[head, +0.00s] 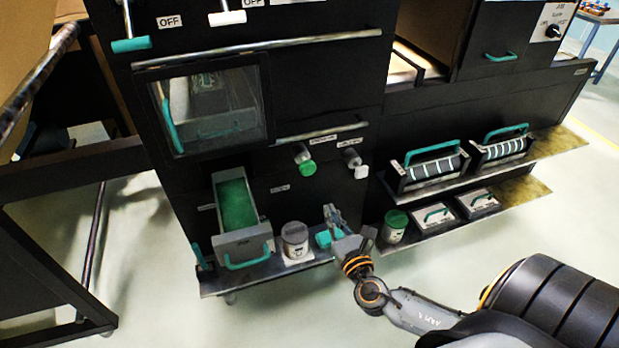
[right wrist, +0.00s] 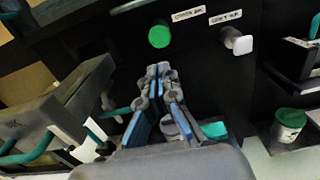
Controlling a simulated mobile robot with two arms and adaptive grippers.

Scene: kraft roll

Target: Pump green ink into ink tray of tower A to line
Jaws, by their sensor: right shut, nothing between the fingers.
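The ink tray (head: 246,243), a grey drawer with a teal handle, is pulled out of the dark tower. Green ink (head: 237,204) covers its floor; I cannot make out a line or judge the level. A round green knob (head: 308,167) and a white knob (head: 361,172) stick out to the right of the tray. In the right wrist view the green knob (right wrist: 159,36) and white knob (right wrist: 238,43) sit above the fingers. My right gripper (head: 329,211) is shut and empty, below the knobs and apart from them; its fingertips (right wrist: 158,71) point towards the tower. My left gripper is out of view.
A grey-lidded jar (head: 295,240) stands on the low shelf right of the tray. A green-lidded jar (head: 394,226) stands farther right, near teal-handled boxes (head: 437,214). Roller units with teal handles (head: 431,165) sit above. A dark frame (head: 60,185) stands at left; floor in front is clear.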

